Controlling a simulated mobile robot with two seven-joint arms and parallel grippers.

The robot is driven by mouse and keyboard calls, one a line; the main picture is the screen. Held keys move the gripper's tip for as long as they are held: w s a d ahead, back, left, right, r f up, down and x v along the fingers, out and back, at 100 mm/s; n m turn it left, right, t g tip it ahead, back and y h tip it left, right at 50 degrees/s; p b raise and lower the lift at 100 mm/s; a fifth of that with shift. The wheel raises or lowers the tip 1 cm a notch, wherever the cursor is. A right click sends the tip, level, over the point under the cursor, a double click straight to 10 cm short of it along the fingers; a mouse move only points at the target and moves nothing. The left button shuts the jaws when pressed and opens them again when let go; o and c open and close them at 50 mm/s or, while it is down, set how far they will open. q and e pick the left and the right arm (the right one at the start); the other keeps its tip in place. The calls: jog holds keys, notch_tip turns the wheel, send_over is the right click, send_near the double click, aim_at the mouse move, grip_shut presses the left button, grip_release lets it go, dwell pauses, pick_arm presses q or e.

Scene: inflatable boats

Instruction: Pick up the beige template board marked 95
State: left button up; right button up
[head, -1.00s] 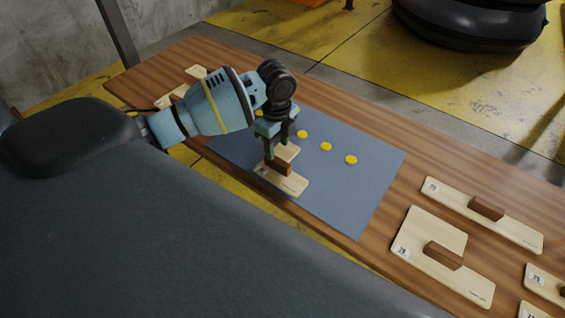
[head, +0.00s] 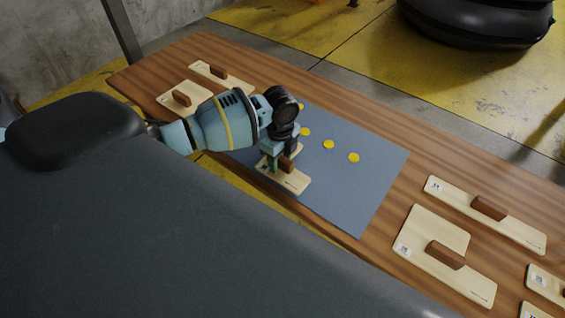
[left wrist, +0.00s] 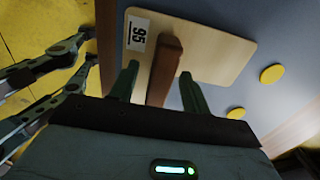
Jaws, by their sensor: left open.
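The beige template board marked 95 (left wrist: 215,48) lies on the blue-grey mat (head: 368,190), with a brown wooden handle (left wrist: 165,68) standing up from it. It also shows in the head view (head: 294,183), partly hidden by my left gripper. My left gripper (head: 279,164) is open and low over the board. In the left wrist view, its two green fingers (left wrist: 160,85) stand on either side of the handle, with gaps visible. The handle sits between them. My right gripper is in neither view.
More beige boards with brown handles lie on the wooden table (head: 330,97), including two at the far left (head: 183,97) and a large one at right (head: 420,238). Several yellow discs (head: 328,144) lie on the mat. A dark padded surface (head: 150,230) fills the foreground.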

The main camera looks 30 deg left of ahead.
pick_arm(q)
grip_shut()
jog(key=shift+r, duration=0.15)
jog(key=shift+r, duration=0.4)
jog(key=r, duration=0.2)
jog(key=shift+s+a+r, duration=0.1)
jog(key=shift+s+r, duration=0.25)
jog(key=s+a+r, duration=0.1)
jog(key=s+a, duration=0.3)
jog(key=s, duration=1)
jog(key=shift+s+r+p, duration=0.15)
jog(key=shift+s+p, duration=0.25)
